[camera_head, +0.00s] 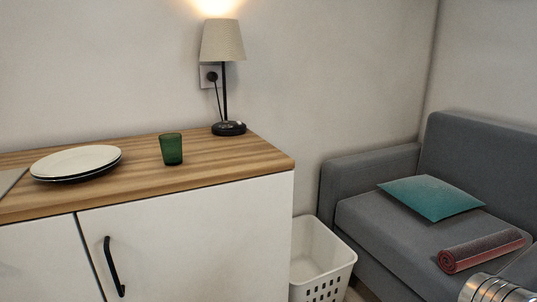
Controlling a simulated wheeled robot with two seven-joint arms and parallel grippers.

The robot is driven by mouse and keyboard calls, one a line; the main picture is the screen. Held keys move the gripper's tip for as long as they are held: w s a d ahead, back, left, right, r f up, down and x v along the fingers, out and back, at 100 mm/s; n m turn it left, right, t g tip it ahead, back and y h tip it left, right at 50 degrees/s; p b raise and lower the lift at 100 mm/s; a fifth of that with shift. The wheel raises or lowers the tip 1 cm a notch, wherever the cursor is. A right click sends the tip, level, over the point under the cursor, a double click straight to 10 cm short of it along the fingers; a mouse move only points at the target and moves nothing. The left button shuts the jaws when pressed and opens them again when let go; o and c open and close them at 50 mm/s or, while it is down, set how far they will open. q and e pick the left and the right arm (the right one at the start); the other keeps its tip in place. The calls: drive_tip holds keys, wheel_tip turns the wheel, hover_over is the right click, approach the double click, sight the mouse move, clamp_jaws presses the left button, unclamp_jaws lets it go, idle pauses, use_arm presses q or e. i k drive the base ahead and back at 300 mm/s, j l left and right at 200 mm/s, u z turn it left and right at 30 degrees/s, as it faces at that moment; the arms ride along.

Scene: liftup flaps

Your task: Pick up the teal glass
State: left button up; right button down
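The glass (171,149) stands upright on the wooden countertop (215,167), right of the plates. It looks dark green and is small, with a slightly wider rim. Nothing touches it, and it is in full view. Neither of my grippers shows in the head view.
Stacked plates (76,161) lie left of the glass. A lamp (222,45) stands at the back right of the counter. White cabinet doors (190,240) with a black handle are below. A white basket (320,262) and grey sofa (385,235) are to the right. Counter space right of the glass is clear.

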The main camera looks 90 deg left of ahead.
sight(170, 143)
drive_tip(key=i+j+u, duration=0.1)
drive_tip(key=u, duration=0.9)
drive_tip(key=i+j+u, duration=0.1)
drive_tip(key=u, duration=0.35)
drive_tip(key=i+u, duration=0.2)
drive_tip(key=u, duration=0.3)
drive_tip(key=i+u, duration=0.15)
drive_tip(key=u, duration=0.3)
drive_tip(key=i+l+u, duration=0.15)
drive_tip(key=u, duration=0.3)
drive_tip(key=i+l+u, duration=0.1)
drive_tip(key=u, duration=0.35)
drive_tip(key=i+l+u, duration=0.1)
drive_tip(key=l+u, duration=0.15)
drive_tip(key=u, duration=0.25)
drive_tip(key=i+l+u, duration=0.1)
drive_tip(key=u, duration=0.35)
drive_tip(key=l+u, duration=0.3)
drive_tip(key=u, duration=0.15)
drive_tip(key=k+j, duration=0.1)
drive_tip(key=i+l, duration=0.1)
